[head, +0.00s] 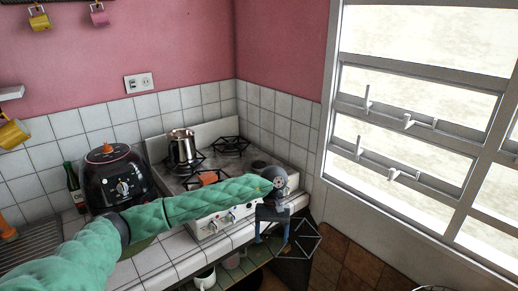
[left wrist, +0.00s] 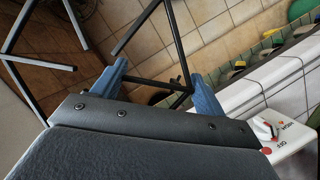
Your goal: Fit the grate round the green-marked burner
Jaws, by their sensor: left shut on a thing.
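My left gripper (head: 272,236) points down in front of the stove's right front corner. Its blue fingers, also in the left wrist view (left wrist: 158,76), are shut on a black wire grate (head: 303,240). The grate hangs tilted in the air beyond the stove edge, apart from the hob; its bars show in the left wrist view (left wrist: 176,45). The white stove (head: 218,222) has a pot on its back left burner. A burner without a grate (head: 259,165) shows at the right of the hob. I cannot make out a green mark; my arm covers part of the hob front.
A steel pot (head: 181,146) stands on the back left; a grate (head: 231,144) sits at the back right. An orange patch (head: 208,178) shows at the front left burner. A black cooker (head: 117,177) stands left of the stove. Stove knobs (left wrist: 264,128) are close to the gripper.

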